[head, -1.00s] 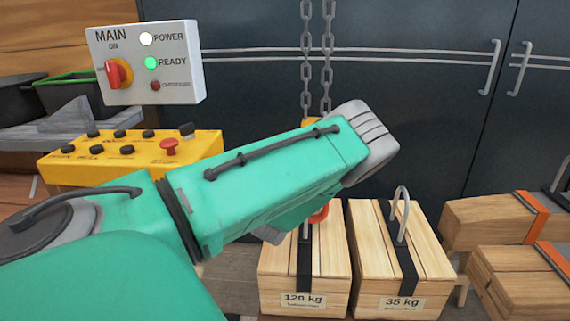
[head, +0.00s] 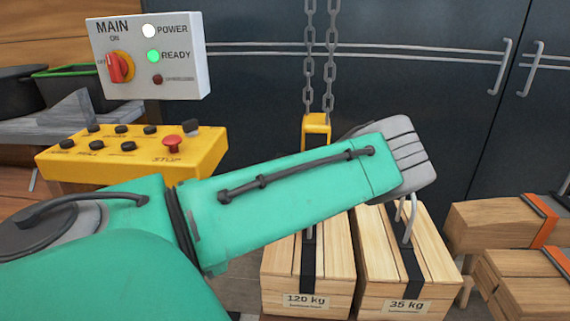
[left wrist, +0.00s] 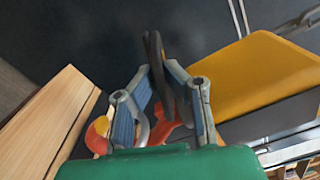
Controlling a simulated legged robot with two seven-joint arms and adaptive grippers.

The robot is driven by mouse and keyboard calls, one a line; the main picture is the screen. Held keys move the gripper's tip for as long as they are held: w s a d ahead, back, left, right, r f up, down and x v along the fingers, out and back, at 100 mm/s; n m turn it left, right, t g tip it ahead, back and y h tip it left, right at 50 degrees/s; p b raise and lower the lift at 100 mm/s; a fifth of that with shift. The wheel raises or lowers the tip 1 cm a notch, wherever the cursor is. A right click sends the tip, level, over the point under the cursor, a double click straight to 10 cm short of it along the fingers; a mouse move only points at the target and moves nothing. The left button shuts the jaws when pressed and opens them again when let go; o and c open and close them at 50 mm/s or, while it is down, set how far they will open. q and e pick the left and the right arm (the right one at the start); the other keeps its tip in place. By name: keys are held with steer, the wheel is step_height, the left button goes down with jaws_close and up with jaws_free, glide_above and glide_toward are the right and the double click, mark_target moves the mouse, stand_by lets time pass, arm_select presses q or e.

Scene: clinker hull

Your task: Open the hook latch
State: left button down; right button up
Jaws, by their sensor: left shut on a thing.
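The hook hangs from a chain (head: 308,70). Its yellow block (head: 316,128) shows above my left forearm, and my arm hides the hook below it in the head view. In the left wrist view the yellow block (left wrist: 262,72) is at right, and orange-red parts of the hook (left wrist: 172,118) show behind and between my fingers. A dark, narrow strip, which looks like the hook latch (left wrist: 153,45), stands up between the fingertips. My left gripper (left wrist: 160,75) is shut on it. The head view hides the left gripper behind my arm. My right gripper is not in view.
Wooden crates marked 120 kg (head: 305,300) and 35 kg (head: 407,306) stand below the hook. A yellow control box (head: 130,155) and a grey main switch panel (head: 150,60) are at left. Dark cabinet doors (head: 430,90) close off the back. More crates (head: 500,225) sit at right.

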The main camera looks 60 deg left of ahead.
arm_select(q)
steer(key=shift+s+a+f, duration=0.15)
steer(key=shift+s+f, duration=0.05)
steer(key=shift+f, duration=0.15)
steer(key=shift+d, duration=0.25)
steer(key=c, duration=1.7)
jaws_free()
steer(key=shift+d+r, duration=0.1)
steer(key=shift+d, duration=0.05)
steer(key=shift+w+d+r, duration=0.1)
steer(key=shift+w, duration=0.05)
steer(key=v, duration=1.2)
steer(key=shift+w, duration=0.1)
